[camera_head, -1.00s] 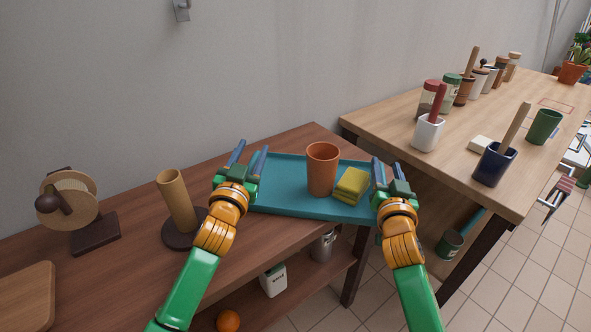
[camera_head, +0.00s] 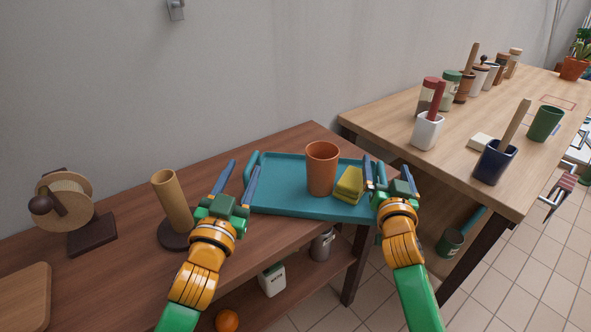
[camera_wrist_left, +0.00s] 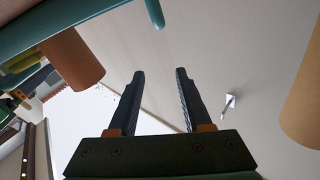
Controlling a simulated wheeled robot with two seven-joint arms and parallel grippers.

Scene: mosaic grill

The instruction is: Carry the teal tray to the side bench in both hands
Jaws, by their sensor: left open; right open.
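The teal tray (camera_head: 283,171) lies on the brown table and carries an orange cup (camera_head: 322,170) and a folded yellow cloth or sponge (camera_head: 349,185). My left gripper (camera_head: 245,166) is open and empty at the tray's left end, with its right finger close to the raised left handle. In the left wrist view, the tray's edge (camera_wrist_left: 60,30) and cup (camera_wrist_left: 75,62) are at upper left; nothing is between the fingers (camera_wrist_left: 158,74). My right gripper (camera_head: 375,162) is open at the tray's right end and hides part of it. Contact there is unclear. The side bench (camera_head: 395,122) stands to the right.
A tan tube on a dark base (camera_head: 169,195) stands left of my left gripper, near a spool holder (camera_head: 64,200). The bench holds a white pot (camera_head: 427,134), a navy pot (camera_head: 494,163), a green cup (camera_head: 545,124) and several jars.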

